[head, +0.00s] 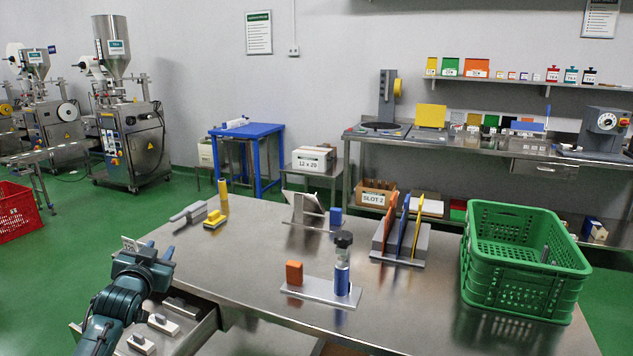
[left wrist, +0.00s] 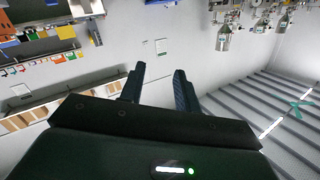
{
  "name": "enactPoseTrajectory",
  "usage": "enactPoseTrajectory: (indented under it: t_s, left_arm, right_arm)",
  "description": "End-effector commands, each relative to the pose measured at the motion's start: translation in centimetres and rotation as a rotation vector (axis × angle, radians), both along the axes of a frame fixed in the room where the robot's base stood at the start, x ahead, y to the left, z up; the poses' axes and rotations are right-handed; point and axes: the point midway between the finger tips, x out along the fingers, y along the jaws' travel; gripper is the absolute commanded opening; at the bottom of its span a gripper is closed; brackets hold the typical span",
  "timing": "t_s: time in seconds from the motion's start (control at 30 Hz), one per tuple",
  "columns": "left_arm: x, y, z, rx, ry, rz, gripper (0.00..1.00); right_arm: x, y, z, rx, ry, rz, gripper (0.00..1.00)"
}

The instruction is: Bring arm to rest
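My left gripper (head: 150,250) is raised at the left front edge of the steel table (head: 225,262), above an open drawer (head: 200,330). In the left wrist view, the two dark fingers of my left gripper (left wrist: 160,70) stand apart with only the far wall and room between them. It is open and holds nothing. My right arm and right gripper do not show in either view.
The table's left middle is clear.

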Motion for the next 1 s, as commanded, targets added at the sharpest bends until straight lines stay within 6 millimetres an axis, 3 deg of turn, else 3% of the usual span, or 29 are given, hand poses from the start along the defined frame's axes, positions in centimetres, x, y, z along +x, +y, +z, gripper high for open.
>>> enactPoseTrajectory:
  t_s: [0.03,0.27,0.37,0.53,0.7,0.8,0.9,1.0]
  left_arm:
    - [-1.3,-1.5,-3.0,-0.002,0.037,-0.025,0.33]
    - [-7.6,-6.5,-11.6,-0.029,0.151,-0.107,0.33]
    - [-12.0,-9.3,-15.8,-0.056,0.216,-0.151,0.33]
    - [-22.0,-14.5,-21.9,-0.136,0.345,-0.222,0.33]
    - [-31.7,-18.4,-24.7,-0.227,0.459,-0.262,0.33]
    - [-35.6,-19.8,-25.1,-0.27,0.505,-0.27,0.33]
    - [-37.9,-20.6,-25.2,-0.298,0.532,-0.274,0.33]
    - [-38.9,-20.9,-25.1,-0.309,0.544,-0.275,0.33]
  right_arm:
    - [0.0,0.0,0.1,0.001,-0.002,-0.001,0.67]
    - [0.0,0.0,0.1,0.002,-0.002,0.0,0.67]
    - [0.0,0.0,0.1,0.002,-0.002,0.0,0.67]
    - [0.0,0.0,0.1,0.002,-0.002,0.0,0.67]
    - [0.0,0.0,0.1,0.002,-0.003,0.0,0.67]
    - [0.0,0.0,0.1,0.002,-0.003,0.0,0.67]
    - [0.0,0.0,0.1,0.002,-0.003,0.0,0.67]
    - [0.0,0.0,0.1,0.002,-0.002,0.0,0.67]
